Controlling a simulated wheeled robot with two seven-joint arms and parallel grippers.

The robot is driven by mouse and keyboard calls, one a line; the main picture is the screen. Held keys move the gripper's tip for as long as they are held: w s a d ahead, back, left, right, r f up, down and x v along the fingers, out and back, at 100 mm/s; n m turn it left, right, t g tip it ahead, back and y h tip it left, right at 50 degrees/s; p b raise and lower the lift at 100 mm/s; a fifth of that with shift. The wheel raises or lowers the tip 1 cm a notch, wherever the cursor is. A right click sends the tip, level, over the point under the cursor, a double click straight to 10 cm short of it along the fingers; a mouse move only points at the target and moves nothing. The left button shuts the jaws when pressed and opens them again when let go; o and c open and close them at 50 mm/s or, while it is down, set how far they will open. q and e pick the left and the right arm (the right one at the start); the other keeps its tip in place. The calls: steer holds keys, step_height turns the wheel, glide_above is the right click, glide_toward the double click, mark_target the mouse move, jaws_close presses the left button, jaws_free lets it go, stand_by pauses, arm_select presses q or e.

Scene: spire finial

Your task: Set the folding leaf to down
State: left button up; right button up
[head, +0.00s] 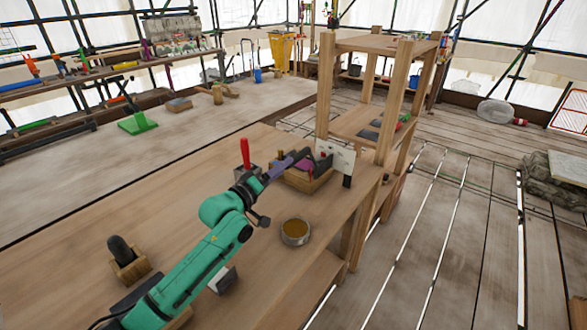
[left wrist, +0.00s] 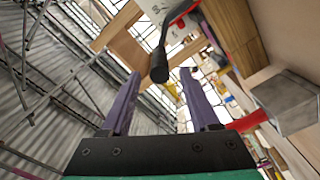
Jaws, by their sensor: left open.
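My left gripper (head: 296,160) is open, its purple fingers reaching over a wooden tray (head: 304,184) on the workbench (head: 190,215). In the left wrist view a black rod with a rounded end (left wrist: 159,70) shows in the gap between the fingertips; I cannot tell whether it touches them. A white panel with dark marks (head: 338,158) stands just beyond the tray, with a black post (head: 347,181) at its edge. I cannot make out for sure which part is the folding leaf. My right gripper is not in view.
A red-handled tool (head: 245,153) stands upright left of the gripper. A round tin (head: 295,231) sits nearer on the bench, and a dark knobbed block (head: 127,261) is at lower left. A tall wooden frame (head: 326,85) rises behind. The bench's left middle is clear.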

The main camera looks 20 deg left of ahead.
arm_select(q)
steer(key=b+x, duration=0.3)
steer(key=x, duration=0.3)
steer(key=shift+w+d, duration=0.1)
steer(key=shift+w, duration=0.05)
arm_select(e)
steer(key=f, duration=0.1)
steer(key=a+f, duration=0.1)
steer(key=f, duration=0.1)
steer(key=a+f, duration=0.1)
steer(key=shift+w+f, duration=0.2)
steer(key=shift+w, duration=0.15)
arm_select(q)
steer(key=c, duration=0.9)
jaws_close()
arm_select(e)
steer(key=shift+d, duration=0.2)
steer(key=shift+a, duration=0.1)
